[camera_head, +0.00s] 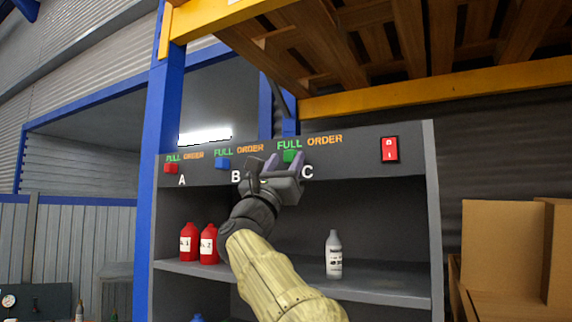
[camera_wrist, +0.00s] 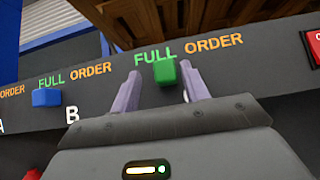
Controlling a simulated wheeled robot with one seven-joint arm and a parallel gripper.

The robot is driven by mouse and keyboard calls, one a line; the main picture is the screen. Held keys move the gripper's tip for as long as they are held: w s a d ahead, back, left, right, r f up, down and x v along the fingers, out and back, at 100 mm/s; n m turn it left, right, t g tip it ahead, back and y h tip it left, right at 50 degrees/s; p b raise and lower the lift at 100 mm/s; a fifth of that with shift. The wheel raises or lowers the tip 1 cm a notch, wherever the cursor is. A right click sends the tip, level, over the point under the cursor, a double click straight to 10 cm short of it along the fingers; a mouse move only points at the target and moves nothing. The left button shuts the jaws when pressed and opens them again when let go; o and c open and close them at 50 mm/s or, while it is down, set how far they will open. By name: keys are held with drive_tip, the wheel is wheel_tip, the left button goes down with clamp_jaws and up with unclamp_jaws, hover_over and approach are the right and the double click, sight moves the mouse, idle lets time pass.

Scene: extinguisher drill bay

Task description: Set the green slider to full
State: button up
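The green slider (camera_head: 290,155) is a small green block on the dark panel above the letter C, under the green word FULL and left of the orange word ORDER. In the wrist view the green slider (camera_wrist: 165,71) sits between my gripper's two purple fingers, with a visible gap on each side. My gripper (camera_head: 286,161) is open in front of the panel at section C. In the wrist view my gripper (camera_wrist: 160,80) points at the slider. Whether the fingertips reach past the slider's face is unclear.
A blue slider (camera_head: 222,163) above B and a red slider (camera_head: 171,168) above A sit to the left. A red switch (camera_head: 389,149) is on the right. Red bottles (camera_head: 189,242) and a white bottle (camera_head: 334,255) stand on the shelf below. A yellow beam (camera_head: 440,88) runs overhead.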

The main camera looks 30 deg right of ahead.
drive_tip(key=shift+s+d+f, duration=0.1)
drive_tip(key=shift+d, duration=0.15)
drive_tip(key=shift+a+f, duration=0.1)
drive_tip(key=shift+f, duration=0.1)
drive_tip(key=b+v, duration=1.3)
drive_tip(key=v, duration=0.4)
drive_tip(key=shift+a, duration=0.2)
drive_tip(key=shift+r, duration=0.1)
